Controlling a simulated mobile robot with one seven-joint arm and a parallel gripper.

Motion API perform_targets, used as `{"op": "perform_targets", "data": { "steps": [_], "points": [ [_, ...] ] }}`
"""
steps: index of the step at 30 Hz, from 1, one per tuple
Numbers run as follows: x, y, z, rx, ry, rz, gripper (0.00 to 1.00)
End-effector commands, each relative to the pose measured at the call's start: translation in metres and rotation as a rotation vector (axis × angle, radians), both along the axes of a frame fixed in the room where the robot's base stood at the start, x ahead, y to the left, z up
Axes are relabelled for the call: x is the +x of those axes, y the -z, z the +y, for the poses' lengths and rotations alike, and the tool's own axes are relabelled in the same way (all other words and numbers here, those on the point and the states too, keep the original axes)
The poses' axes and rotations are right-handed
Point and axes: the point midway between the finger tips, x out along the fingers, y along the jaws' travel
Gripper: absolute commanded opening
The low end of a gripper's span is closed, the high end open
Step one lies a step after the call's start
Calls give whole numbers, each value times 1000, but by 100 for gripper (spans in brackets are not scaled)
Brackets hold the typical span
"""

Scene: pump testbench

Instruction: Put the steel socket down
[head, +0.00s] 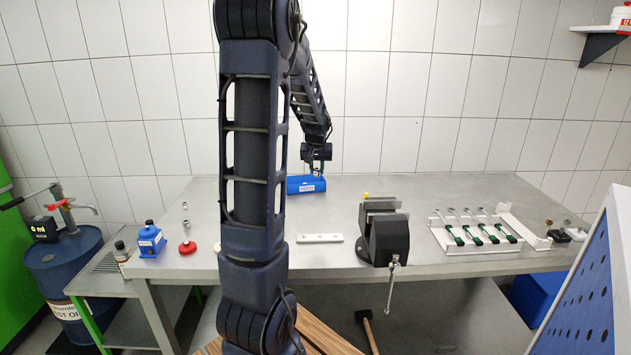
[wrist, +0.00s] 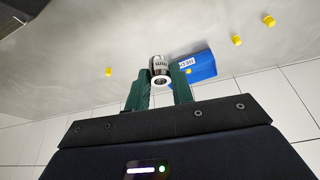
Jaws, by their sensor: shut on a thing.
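My gripper (wrist: 160,92) is shut on the steel socket (wrist: 159,68), a short shiny cylinder held between the green fingers in the wrist view. In the head view my gripper (head: 317,166) is above the back of the steel table, by a blue box (head: 306,185) with a white label. The socket is too small to make out there. The blue box also shows in the wrist view (wrist: 201,67), just beyond the right finger. I cannot tell whether the socket touches the table.
The vise (head: 385,235) stands right of centre, with a white plate (head: 320,238) to its left. A white rack (head: 470,232) with green-handled tools is at right. Small yellow pieces (wrist: 237,40) lie on the table. A blue container (head: 150,240) and red piece (head: 187,248) are at left.

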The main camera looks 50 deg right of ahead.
Motion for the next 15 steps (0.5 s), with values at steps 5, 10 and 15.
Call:
{"op": "perform_targets", "data": {
  "steps": [5,10,15],
  "points": [
    [0,-9,0,0,1,0,0],
    [14,-11,3,0,-28,0,0],
    [61,-12,16,1,-122,1,0]
  ]
}}
